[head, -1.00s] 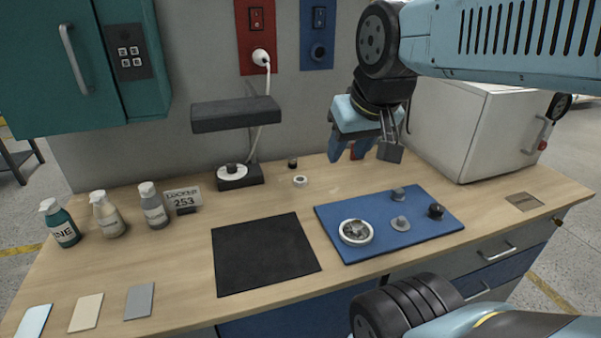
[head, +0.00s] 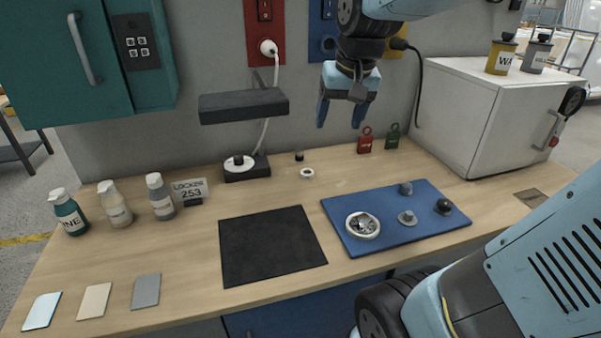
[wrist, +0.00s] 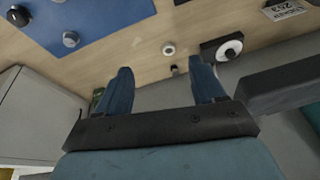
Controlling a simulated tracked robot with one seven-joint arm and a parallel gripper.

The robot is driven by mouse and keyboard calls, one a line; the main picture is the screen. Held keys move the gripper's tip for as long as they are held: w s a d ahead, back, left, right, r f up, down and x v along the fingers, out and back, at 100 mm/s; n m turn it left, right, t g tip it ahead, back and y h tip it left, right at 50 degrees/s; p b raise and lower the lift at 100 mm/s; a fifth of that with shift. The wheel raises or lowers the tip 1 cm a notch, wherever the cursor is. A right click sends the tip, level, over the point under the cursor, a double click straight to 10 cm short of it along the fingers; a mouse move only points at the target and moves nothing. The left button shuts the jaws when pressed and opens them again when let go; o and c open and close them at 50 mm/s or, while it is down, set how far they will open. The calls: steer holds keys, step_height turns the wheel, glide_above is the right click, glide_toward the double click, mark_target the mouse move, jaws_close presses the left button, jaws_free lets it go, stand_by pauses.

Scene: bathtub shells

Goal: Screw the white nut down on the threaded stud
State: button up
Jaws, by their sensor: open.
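The small white ring-shaped nut (head: 307,173) lies on the wooden bench; the wrist view also shows it (wrist: 168,49). Just behind it stands a short dark post (head: 299,156), which looks like the threaded stud; its thread is too small to make out. It also shows in the wrist view (wrist: 174,70). My gripper (head: 340,122) is open and empty, with its blue fingers pointing down, raised above the bench to the right of the nut. In the wrist view its fingers (wrist: 161,66) are spread apart, and the nut and post lie beyond them.
A dark stand (head: 247,172) with a white disc and an overhanging arm (head: 243,105) is left of the nut. A blue mat (head: 385,237) holds several metal parts. A black mat (head: 270,245) lies in front. A white cabinet (head: 480,120) stands at right.

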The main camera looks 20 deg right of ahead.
steer(key=w+f+m+g, duration=0.2)
steer(key=w+f, duration=0.4)
steer(key=w, duration=0.3)
steer(key=w+f+m+g, duration=0.2)
steer(key=w+f, duration=0.4)
steer(key=w, duration=0.4)
steer(key=f, duration=1.2)
steer(key=shift+s+a+f, duration=0.1)
steer(key=shift+a+f, duration=0.15)
steer(key=shift+c, duration=0.5)
steer(key=c, duration=1)
